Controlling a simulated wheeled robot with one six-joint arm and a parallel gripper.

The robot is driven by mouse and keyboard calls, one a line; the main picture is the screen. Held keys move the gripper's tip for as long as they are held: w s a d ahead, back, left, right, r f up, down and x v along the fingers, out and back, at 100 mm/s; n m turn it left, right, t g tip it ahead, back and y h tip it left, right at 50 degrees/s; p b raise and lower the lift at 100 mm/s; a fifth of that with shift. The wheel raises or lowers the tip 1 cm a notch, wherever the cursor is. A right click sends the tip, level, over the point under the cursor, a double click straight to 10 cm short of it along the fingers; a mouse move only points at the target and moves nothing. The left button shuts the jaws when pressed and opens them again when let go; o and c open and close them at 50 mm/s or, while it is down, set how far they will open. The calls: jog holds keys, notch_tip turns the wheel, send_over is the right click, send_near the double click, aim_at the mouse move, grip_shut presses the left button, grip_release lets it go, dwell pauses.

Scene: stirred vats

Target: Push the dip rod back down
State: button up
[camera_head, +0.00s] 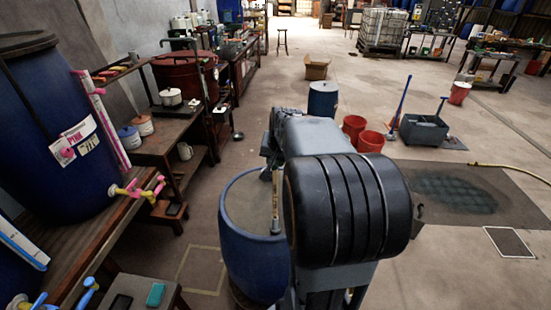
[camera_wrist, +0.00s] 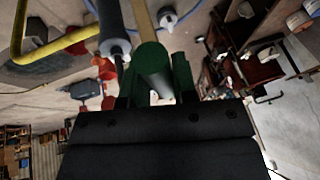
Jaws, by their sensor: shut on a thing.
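The dip rod (camera_head: 275,205) shows in the head view as a thin, pale, upright rod over the open blue vat (camera_head: 238,270). Its lower part reaches toward the vat's grey surface, and its top is hidden behind my arm. In the wrist view a tan rod (camera_wrist: 143,18) runs from the top edge to a thick green grip (camera_wrist: 151,58). My gripper (camera_wrist: 153,82) is shut on this grip, with a dark finger on each side. My arm hides the gripper in the head view. I cannot tell how deep the rod sits.
A wooden bench (camera_head: 92,235) with a large blue drum (camera_head: 45,150) stands at the left. A smaller blue drum (camera_head: 323,100), red buckets (camera_head: 371,141) and a grey mop bucket (camera_head: 423,131) stand beyond my arm. The floor at the right is mostly clear.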

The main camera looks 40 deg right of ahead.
aim_at(276, 219)
grip_shut()
notch_tip(276, 219, down, 30)
jog(key=b, duration=2.3)
jog(key=shift+b, duration=0.3)
jog(key=shift+f, duration=0.15)
jog(key=shift+a+f, duration=0.1)
jog(key=o, duration=0.8)
grip_release()
jog(key=shift+a+f, duration=0.1)
jog(key=shift+o, duration=0.4)
jog(key=shift+d, duration=0.2)
jog(key=shift+r, duration=0.35)
jog(key=p+v, duration=0.2)
jog(key=v, duration=1.1)
